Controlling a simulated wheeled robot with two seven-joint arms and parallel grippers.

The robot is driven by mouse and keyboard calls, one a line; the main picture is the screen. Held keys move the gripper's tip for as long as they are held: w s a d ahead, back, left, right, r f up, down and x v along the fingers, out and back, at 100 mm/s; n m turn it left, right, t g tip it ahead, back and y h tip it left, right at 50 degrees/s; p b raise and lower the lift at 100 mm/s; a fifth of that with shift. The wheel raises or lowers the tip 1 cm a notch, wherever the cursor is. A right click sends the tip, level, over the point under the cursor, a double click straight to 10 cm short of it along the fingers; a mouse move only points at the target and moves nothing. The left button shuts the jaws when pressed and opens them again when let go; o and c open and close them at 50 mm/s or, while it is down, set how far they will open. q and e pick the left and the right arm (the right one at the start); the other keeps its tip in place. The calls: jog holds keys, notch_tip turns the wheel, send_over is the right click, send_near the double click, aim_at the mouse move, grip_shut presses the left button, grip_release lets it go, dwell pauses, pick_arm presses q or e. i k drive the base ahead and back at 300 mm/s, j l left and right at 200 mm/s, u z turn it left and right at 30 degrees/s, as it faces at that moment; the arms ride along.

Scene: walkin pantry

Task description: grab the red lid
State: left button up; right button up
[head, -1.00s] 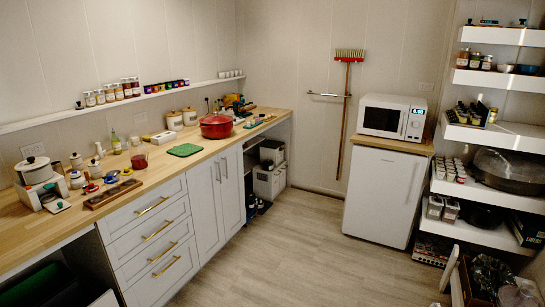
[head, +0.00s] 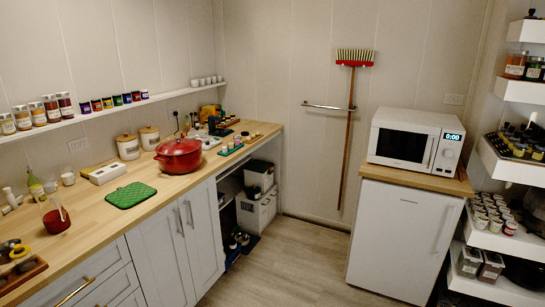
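A red pot with a red lid (head: 179,146) stands on the wooden counter (head: 100,213) in the left half of the head view. The lid appears to sit on the pot and has a small knob on top. Neither of my grippers shows in this view, so nothing of mine is near the pot.
A green mat (head: 130,195) lies in front of the pot, and a white box (head: 107,174) lies to its left. A microwave (head: 415,138) sits on a white fridge (head: 402,238) at right. The floor (head: 290,262) between is clear.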

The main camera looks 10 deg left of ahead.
aim_at(178, 145)
jog(key=i, duration=1.85)
